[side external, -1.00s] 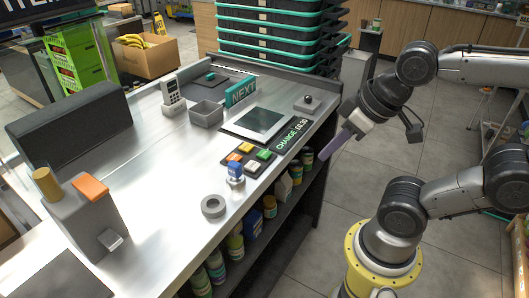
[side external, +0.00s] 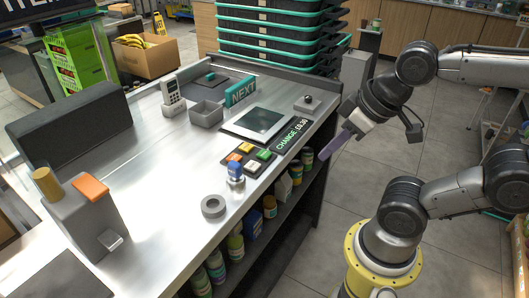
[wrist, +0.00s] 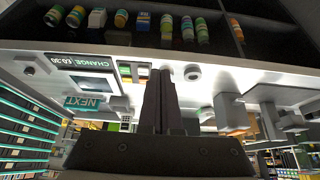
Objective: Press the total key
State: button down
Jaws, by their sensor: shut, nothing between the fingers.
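A small dark keypad (side external: 242,162) sits on the metal counter in the side view, with orange, yellow, white, red and green keys. The green key (side external: 264,154) is at its right corner. No key label is readable, so I cannot tell which is the total key. The keypad also shows in the wrist view (wrist: 134,77), upside down and partly behind my fingers. My gripper (side external: 324,156) is shut and empty, off the counter's right edge and apart from the keypad. Its fingers (wrist: 161,92) show pressed together in the wrist view.
A "CHANGE £0.30" display (side external: 292,135) and a screen (side external: 258,123) stand behind the keypad. A blue-topped stamp (side external: 235,172) and a grey tape roll (side external: 213,206) are in front. Shelves of jars (side external: 236,247) lie under the counter edge.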

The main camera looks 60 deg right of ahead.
dwell(0.3)
jog(key=w+a+r+n+t+y, duration=0.1)
jog(key=w+r+n+t, duration=0.2)
jog(key=w, duration=0.4)
jog(key=w+r+n+t, duration=0.2)
jog(key=w+n, duration=0.3)
jog(key=w, duration=0.1)
jog(key=w+d+f+m+g+h, duration=0.1)
jog(key=w+d+f+m+h, duration=0.1)
jog(key=w+d+f, duration=0.5)
jog(key=d+f+h, duration=0.1)
jog(key=d+f, duration=0.1)
jog(key=d, duration=0.2)
jog(key=shift+w+d+f+m+g+h, duration=0.2)
jog(key=shift+f+m+g+h, duration=0.1)
jog(key=shift+g+h, duration=0.1)
jog(key=shift+f, duration=0.1)
